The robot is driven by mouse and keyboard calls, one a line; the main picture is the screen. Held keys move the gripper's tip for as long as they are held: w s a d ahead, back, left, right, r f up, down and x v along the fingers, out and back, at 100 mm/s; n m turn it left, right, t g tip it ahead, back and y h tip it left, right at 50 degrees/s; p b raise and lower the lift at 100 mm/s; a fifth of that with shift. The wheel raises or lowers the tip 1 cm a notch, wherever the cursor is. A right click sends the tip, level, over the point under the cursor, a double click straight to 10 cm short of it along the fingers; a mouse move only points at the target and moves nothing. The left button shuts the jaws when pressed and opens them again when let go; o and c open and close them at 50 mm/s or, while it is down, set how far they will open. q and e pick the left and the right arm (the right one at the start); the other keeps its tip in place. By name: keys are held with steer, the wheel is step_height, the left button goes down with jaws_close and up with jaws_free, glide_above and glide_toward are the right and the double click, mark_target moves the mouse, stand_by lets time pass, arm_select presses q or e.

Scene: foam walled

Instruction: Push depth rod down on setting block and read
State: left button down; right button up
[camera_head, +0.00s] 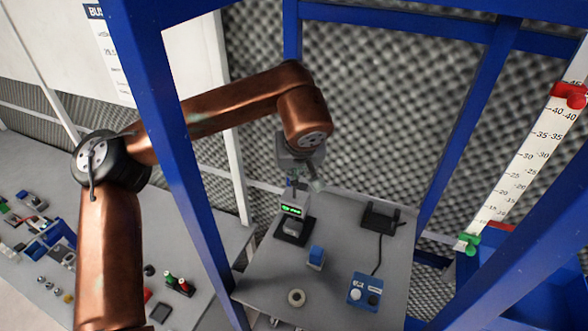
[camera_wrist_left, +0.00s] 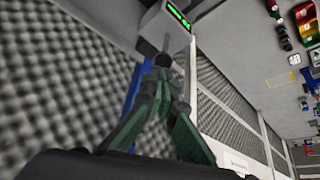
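The depth gauge with a lit green display (camera_head: 291,210) stands on the table in the head view; its digits are too small to read. A grey block (camera_head: 292,228) sits under it on a black base (camera_head: 287,238). My left gripper (camera_head: 316,185) hangs above and slightly right of the gauge. Its green fingers (camera_wrist_left: 165,85) converge and look shut, with no held object visible. Contact with the rod cannot be told. My right gripper is not in view.
On the grey table (camera_head: 258,285) are a blue block (camera_head: 316,256), a pale ring (camera_head: 296,297), a blue button box (camera_head: 364,291) and a black cabled device (camera_head: 380,217). Blue frame posts (camera_head: 188,190) surround it. A side bench (camera_head: 120,262) holds many small parts.

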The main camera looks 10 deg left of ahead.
arm_select(q)
steer(key=shift+r+p, duration=2.15)
steer(key=shift+r, duration=0.4)
steer(key=shift+f, duration=0.15)
